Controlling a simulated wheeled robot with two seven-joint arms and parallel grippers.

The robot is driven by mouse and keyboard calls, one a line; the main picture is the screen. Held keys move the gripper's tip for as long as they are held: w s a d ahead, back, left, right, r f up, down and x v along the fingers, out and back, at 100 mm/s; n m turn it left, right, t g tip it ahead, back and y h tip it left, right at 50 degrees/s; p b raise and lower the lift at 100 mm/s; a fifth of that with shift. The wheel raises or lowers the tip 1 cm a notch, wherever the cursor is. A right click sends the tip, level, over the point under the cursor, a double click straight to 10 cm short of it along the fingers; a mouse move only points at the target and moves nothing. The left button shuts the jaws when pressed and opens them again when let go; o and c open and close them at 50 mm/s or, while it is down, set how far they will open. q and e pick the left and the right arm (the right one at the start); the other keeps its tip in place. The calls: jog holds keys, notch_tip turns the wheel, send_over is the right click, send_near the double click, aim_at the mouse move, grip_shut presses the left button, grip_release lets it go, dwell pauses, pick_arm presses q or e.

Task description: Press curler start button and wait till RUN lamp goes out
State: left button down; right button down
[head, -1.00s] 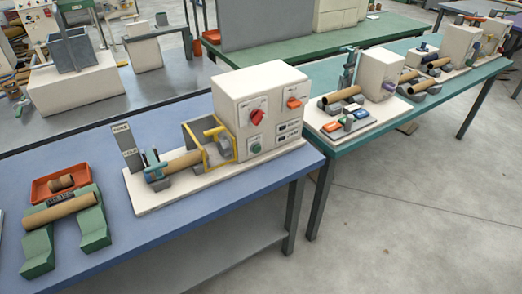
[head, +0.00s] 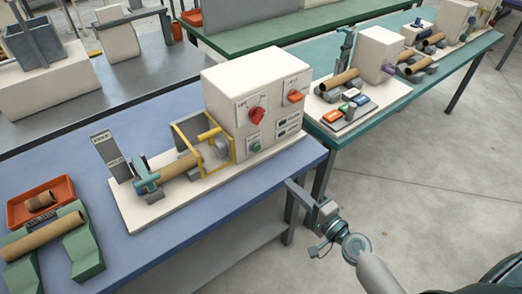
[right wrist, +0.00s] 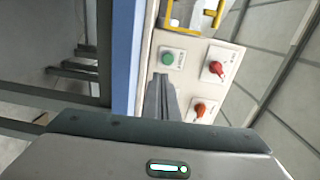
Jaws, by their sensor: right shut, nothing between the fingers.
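The curler is a cream box (head: 256,95) on a cream base plate on the blue bench. Its front carries a green button (head: 256,147), a red knob (head: 257,114) and an orange switch (head: 295,97). I cannot pick out a lit RUN lamp. A cardboard tube (head: 180,168) lies along the base, reaching into the yellow guard (head: 233,150). My right gripper (head: 290,184) is shut and empty, in front of the bench's right corner, apart from the button. In the right wrist view its fingertips (right wrist: 161,78) show just below the green button (right wrist: 168,58). My left gripper is out of view.
At the left of the blue bench (head: 160,112) are an orange tray (head: 58,188) and green V-shaped supports (head: 88,262) holding a tube (head: 42,237). A teal bench (head: 385,120) with other machines stands behind at right. The floor at right is clear.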

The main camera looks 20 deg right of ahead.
jog(key=shift+r, duration=0.8)
jog(key=shift+w+a, duration=0.1)
jog(key=shift+w, duration=0.1)
jog(key=p, duration=0.4)
send_near(257, 149)
jog(key=x, duration=0.6)
jog(key=shift+w, duration=0.1)
jog(key=shift+w+a, duration=0.1)
jog(key=shift+w, duration=0.05)
jog(key=shift+f, duration=0.1)
